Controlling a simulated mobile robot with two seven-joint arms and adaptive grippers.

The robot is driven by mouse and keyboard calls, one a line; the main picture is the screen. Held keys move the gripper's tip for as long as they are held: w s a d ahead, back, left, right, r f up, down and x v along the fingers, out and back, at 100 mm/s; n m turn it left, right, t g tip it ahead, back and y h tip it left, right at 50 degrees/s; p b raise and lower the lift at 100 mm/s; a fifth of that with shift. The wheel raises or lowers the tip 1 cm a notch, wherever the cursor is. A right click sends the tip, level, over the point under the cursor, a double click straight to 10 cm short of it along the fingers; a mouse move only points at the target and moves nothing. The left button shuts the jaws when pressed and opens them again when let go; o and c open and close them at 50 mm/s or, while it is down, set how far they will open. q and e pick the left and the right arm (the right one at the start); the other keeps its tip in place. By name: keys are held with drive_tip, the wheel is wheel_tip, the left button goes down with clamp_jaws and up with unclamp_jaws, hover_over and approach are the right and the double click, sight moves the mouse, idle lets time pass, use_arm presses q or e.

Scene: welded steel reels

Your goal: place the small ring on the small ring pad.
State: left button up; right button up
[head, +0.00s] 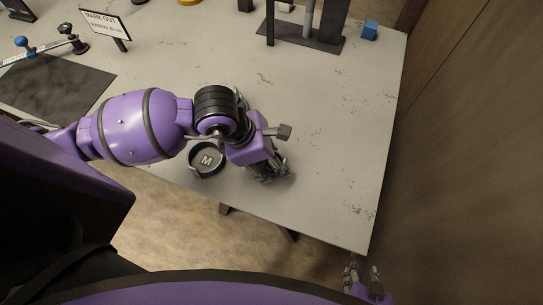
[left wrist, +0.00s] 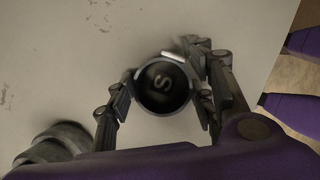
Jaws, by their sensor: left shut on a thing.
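In the left wrist view, my left gripper (left wrist: 165,93) is shut on the small ring (left wrist: 139,93), a dark round band with a pale piece on its far side. A letter S on a dark face, the small ring pad (left wrist: 162,83), shows through the ring. I cannot tell whether the ring rests on the pad or is held above it. In the head view, my left gripper (head: 270,172) points down near the table's front edge, and the arm hides ring and pad. My right gripper (head: 362,274) is open and empty beyond the table's front right corner.
A dark round piece marked M (head: 206,160) lies just left of my left gripper. A sign (head: 104,22), a dark mat (head: 55,92), a steel fixture (head: 300,36) and a blue cube (head: 369,30) are farther back. The right part of the table (head: 340,130) is clear.

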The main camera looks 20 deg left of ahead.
use_arm(q)
drive_tip(key=shift+s+a+f, duration=0.2)
drive_tip(key=shift+s+f, duration=0.05)
drive_tip(key=shift+f, duration=0.4)
drive_tip(key=o, duration=1.1)
drive_tip(key=shift+f, duration=0.1)
drive_tip(key=shift+o, duration=0.9)
drive_tip(key=shift+w+d, duration=0.1)
drive_tip(key=shift+w, duration=0.2)
use_arm(e)
drive_tip(key=shift+d+f, duration=0.15)
drive_tip(key=shift+f, duration=0.15)
use_arm(q)
drive_tip(key=shift+s, duration=0.1)
